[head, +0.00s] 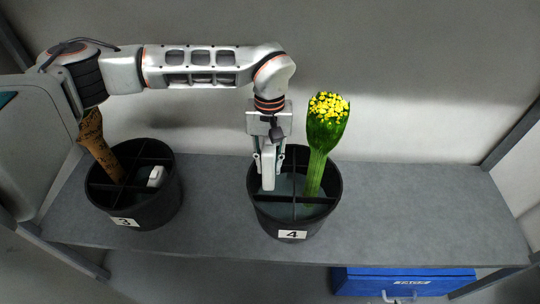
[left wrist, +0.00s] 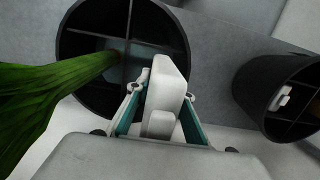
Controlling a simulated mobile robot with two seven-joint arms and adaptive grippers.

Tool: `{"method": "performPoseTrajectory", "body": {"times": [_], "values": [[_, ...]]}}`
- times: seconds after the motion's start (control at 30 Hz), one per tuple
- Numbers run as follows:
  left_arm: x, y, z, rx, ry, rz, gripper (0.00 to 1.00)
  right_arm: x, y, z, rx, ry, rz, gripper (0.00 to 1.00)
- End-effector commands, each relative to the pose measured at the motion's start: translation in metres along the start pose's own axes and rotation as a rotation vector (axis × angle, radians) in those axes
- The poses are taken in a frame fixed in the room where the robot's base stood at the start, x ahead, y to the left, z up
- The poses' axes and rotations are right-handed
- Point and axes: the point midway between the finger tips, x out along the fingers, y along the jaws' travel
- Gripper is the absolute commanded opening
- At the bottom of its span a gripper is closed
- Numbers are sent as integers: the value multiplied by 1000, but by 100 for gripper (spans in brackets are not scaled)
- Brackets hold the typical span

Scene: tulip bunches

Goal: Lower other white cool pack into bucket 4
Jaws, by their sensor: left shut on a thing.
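My left gripper (head: 268,158) points down over the left part of bucket 4 (head: 290,227). It is shut on a white cool pack (head: 268,176), which stands upright between the fingers. In the left wrist view the white cool pack (left wrist: 168,80) sits between the two fingers (left wrist: 160,115), in front of the opening of bucket 4 (left wrist: 85,95). In the head view its lower end overlaps the back left compartment; how deep it reaches is hard to tell. My right gripper is not in view.
Bucket 3 (head: 150,212) at the left holds a brown wrapped bunch (head: 98,145) and another white pack (head: 156,176). The grey shelf (head: 420,210) is clear to the right. A blue box (head: 400,281) is below.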

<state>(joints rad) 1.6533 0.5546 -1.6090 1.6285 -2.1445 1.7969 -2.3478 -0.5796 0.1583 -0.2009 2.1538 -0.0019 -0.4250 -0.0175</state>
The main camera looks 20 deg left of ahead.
Motion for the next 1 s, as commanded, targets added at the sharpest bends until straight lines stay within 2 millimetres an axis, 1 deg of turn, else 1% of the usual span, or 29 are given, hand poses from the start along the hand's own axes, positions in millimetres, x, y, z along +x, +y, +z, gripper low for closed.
{"method": "performPoseTrajectory", "body": {"times": [0.3,0.5,0.7,1.0], "values": [[28,0,-4,1,0,0,0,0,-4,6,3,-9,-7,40],[41,0,-5,0,0,0,0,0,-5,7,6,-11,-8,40],[46,0,-6,0,1,1,0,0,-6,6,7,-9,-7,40],[46,1,-6,1,2,1,0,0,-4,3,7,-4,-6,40]]}}
